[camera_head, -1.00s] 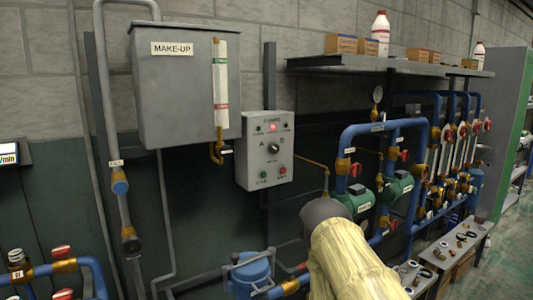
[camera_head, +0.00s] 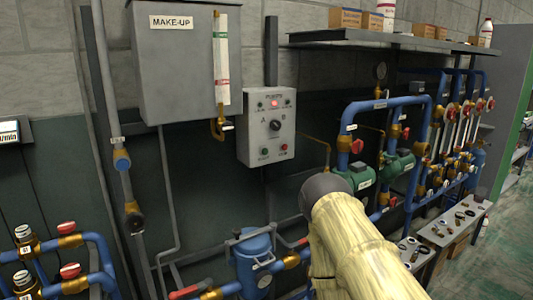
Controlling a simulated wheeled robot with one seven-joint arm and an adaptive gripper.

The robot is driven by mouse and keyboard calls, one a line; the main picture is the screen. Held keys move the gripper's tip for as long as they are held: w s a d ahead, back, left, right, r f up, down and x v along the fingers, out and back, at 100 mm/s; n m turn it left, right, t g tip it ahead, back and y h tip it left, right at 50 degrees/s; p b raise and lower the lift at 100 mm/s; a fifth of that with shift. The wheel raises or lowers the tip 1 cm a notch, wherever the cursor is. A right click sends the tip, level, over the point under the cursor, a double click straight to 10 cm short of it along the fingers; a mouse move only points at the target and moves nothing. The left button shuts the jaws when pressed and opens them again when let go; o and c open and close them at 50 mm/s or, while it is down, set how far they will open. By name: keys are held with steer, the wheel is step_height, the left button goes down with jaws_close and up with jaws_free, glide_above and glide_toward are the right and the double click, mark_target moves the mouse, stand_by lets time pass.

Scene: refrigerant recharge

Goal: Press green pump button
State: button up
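The pump control box (camera_head: 266,127) is a light grey panel on the wall near the picture's middle, labelled PUMPS. A red lamp (camera_head: 274,103) is lit near its top. A black selector knob (camera_head: 275,125) sits between marks A and B. The green button (camera_head: 264,152) is at the lower left of the panel, beside a red button (camera_head: 284,148) at the lower right. My arm, in a pale yellow cover with a dark rounded end, is at the lower right of the panel, apart from it in the picture. My gripper's fingers do not show.
A grey MAKE-UP tank (camera_head: 178,75) hangs left of the panel. Green pumps (camera_head: 357,178) and blue pipes (camera_head: 385,104) stand to the right. A blue vessel (camera_head: 252,256) is below the panel. A shelf (camera_head: 375,41) with boxes and bottles is at upper right.

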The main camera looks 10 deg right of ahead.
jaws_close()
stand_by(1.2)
